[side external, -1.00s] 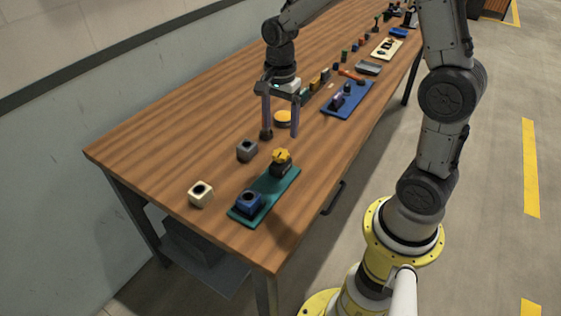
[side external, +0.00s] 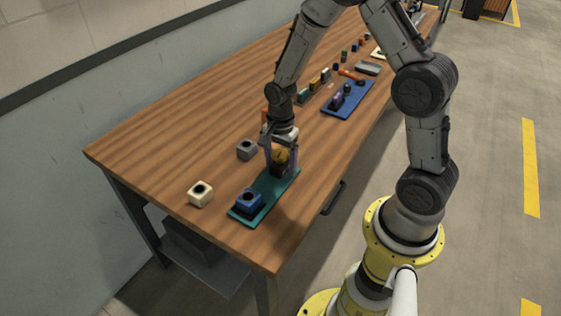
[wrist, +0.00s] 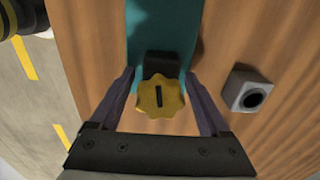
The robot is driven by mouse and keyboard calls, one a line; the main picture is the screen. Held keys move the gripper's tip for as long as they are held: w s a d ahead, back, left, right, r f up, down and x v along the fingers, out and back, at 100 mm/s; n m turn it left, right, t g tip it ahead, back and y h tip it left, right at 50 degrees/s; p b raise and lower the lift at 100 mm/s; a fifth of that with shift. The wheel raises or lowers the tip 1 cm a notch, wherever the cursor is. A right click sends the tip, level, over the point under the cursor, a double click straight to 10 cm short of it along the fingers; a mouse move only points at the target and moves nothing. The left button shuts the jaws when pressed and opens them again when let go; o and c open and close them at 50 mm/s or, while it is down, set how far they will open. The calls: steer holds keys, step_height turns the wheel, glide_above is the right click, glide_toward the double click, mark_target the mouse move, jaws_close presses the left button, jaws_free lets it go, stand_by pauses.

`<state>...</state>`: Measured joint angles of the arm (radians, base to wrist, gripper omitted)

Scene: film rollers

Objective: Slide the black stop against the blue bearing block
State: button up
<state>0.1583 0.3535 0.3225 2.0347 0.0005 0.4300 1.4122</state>
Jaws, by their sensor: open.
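The black stop (side external: 279,171) stands at the far end of the green base plate (side external: 262,202), with a yellow star-shaped knob (side external: 281,156) on top. The blue bearing block (side external: 249,201) sits at the near end of the plate, with bare plate between the two. My gripper (side external: 282,168) is down around the knob end of the stop, fingers open. In the wrist view the yellow knob (wrist: 160,98) lies between the two spread fingers (wrist: 162,105), with a gap on each side. The black stop (wrist: 164,64) shows just beyond the knob. The blue block is not seen in the wrist view.
A grey block with a hole (side external: 247,150) stands left of the plate, also seen at right in the wrist view (wrist: 248,91). A cream block (side external: 200,194) stands near the front left. A blue plate with parts (side external: 348,100) lies farther back.

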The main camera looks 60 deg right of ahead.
mark_target(262, 193)
jaws_close()
stand_by(0.4)
steer(key=a, duration=0.9)
steer(key=shift+a, duration=0.15)
jaws_free()
steer(key=shift+r, duration=0.1)
step_height(262, 193, up, 14)
stand_by(0.5)
